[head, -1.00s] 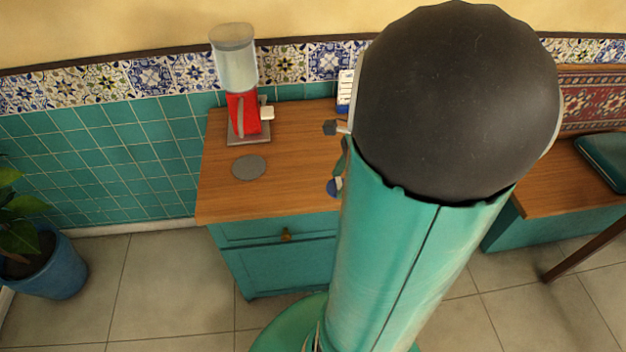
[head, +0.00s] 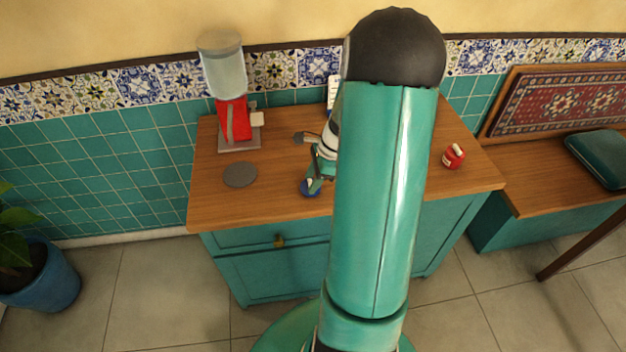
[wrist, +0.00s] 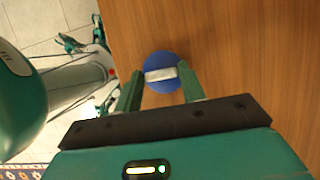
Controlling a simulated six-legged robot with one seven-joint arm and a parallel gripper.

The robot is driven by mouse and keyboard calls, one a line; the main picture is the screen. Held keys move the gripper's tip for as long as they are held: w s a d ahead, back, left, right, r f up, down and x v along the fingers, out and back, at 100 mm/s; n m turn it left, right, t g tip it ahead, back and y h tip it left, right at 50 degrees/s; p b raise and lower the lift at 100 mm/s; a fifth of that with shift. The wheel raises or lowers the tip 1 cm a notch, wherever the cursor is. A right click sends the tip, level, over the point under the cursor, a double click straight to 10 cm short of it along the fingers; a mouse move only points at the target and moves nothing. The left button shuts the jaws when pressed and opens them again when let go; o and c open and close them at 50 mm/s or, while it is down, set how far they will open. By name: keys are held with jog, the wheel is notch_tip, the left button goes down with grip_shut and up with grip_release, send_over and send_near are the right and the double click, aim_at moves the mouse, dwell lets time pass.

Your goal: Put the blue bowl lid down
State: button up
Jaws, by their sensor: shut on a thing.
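The blue bowl lid (wrist: 158,60) is a round blue disc with a pale bar-shaped handle across it. My gripper (wrist: 160,76) is shut on that handle in the wrist view, one finger at each end. In the head view the lid (head: 310,188) shows as a small blue shape near the front edge of the wooden counter top (head: 270,200), beside my arm. My gripper (head: 316,180) is partly hidden there by my arm. I cannot tell whether the lid touches the counter or hangs just above it. No bowl is visible.
A red dispenser with a clear container (head: 234,118) stands at the back left of the counter. A grey disc (head: 240,174) lies in front of it. A small red jar (head: 454,156) stands on the right. A white card (head: 333,92) is at the back. Bare wood lies around the grey disc.

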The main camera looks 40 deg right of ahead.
jog(key=shift+s+f, duration=0.1)
jog(key=shift+f, duration=0.35)
grip_shut()
jog(key=o, duration=1.4)
grip_release()
